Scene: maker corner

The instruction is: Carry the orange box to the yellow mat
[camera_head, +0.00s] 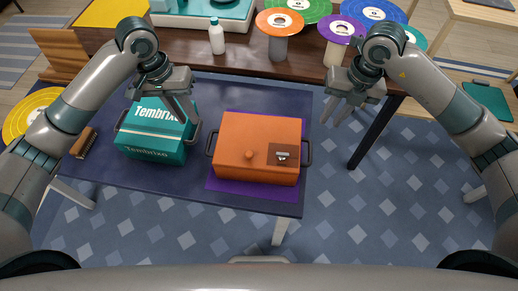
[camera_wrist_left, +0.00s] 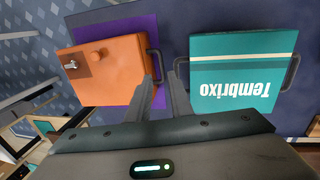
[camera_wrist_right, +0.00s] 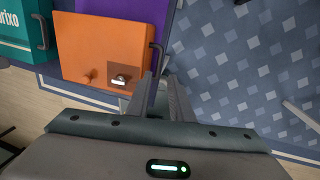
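The orange box (camera_head: 240,132), with a round knob, a brown label patch and dark side handles, rests on a purple mat (camera_head: 235,190) on the navy table. It also shows in the left wrist view (camera_wrist_left: 115,75) and the right wrist view (camera_wrist_right: 85,45). A yellow mat (camera_head: 110,12) lies at the back left on the brown desk. My left gripper (camera_head: 182,108) is open and empty, above the teal box, left of the orange box. My right gripper (camera_head: 337,112) is open and empty, right of the orange box and apart from its right handle.
A teal Tembrixo box (camera_head: 155,152) stands left of the orange box. A white bottle (camera_head: 217,36) and several discs, some on stands, such as the orange disc (camera_head: 280,22), occupy the brown desk. A brown block (camera_head: 84,142) lies at the table's left. The floor right of the table is clear.

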